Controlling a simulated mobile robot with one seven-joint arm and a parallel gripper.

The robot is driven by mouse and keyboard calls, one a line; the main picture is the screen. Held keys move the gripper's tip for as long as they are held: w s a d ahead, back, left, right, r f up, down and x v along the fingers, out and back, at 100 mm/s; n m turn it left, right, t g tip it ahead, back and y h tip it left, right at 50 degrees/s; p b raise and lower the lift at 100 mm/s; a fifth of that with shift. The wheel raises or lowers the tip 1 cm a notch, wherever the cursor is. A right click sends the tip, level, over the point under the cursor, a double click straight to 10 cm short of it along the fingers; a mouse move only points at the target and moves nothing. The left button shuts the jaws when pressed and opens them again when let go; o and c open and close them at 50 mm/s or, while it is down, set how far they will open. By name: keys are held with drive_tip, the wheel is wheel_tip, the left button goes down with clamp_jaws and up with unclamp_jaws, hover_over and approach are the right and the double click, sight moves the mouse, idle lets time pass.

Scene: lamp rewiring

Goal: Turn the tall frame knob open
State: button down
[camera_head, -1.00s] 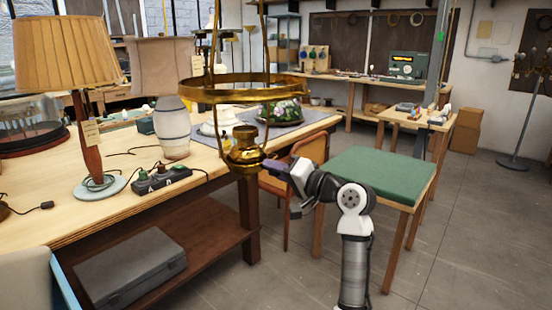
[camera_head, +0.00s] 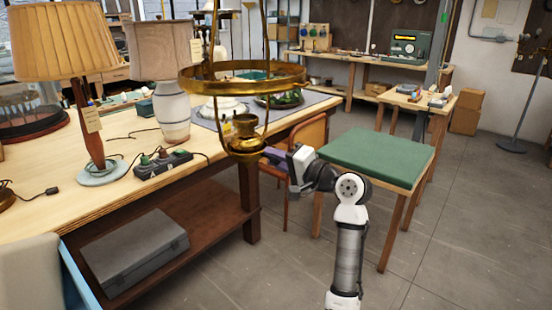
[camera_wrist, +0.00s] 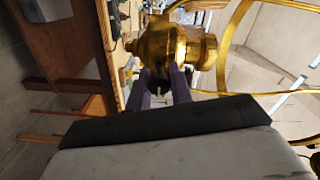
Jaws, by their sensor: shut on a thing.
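The tall brass lamp frame (camera_head: 243,76) hangs in front of the workbench, with a wide ring and a brass burner body (camera_head: 243,133) at its lower end. In the wrist view the brass body (camera_wrist: 165,46) lies just beyond my fingertips, turned sideways. My gripper (camera_head: 266,154) reaches it from the right. Its two purple-grey fingers, also in the wrist view (camera_wrist: 165,82), are closed on a small dark knob (camera_wrist: 158,88) at the side of the body. The fingers hide most of the knob, so its turned position cannot be read.
The workbench (camera_head: 110,190) behind holds a pleated-shade lamp (camera_head: 68,40), a grey-striped lamp (camera_head: 170,115) and a power strip (camera_head: 163,164). A green-topped table (camera_head: 378,157) and an orange chair (camera_head: 308,133) stand behind my arm. The floor at right is clear.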

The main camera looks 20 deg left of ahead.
drive_tip(key=c, duration=1.3)
unclamp_jaws()
drive_tip(key=shift+o, duration=0.2)
drive_tip(key=b+v, duration=0.4)
drive_tip(key=v, duration=0.9)
drive_tip(key=shift+d, duration=0.4)
